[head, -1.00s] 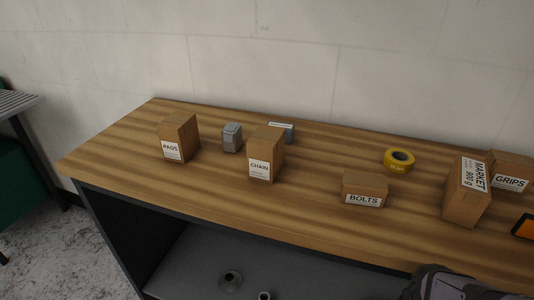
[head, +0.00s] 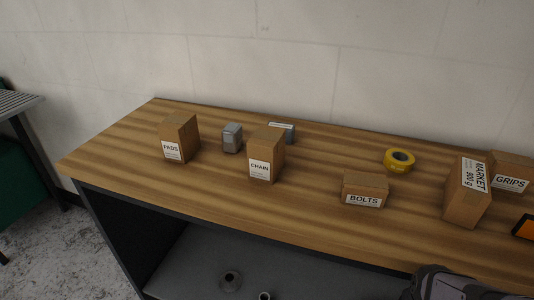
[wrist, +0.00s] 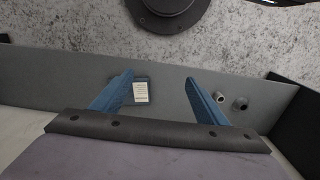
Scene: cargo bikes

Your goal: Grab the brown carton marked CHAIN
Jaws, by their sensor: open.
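The brown carton marked CHAIN (head: 266,155) stands upright on the wooden bench top, left of the middle in the head view, with its white label facing front. It is not in the wrist view. My gripper (wrist: 158,88) shows in the wrist view with its two blue fingers apart and nothing between them touching. It faces a grey shelf surface (wrist: 75,75) with a small dark item with a pale label (wrist: 141,92) beyond the fingers. In the head view only a dark part of my arm shows at the bottom right; the fingers are hidden there.
A PADS carton (head: 179,138) and a grey box (head: 232,138) stand left of CHAIN, and a grey-blue box (head: 282,132) is close behind it.

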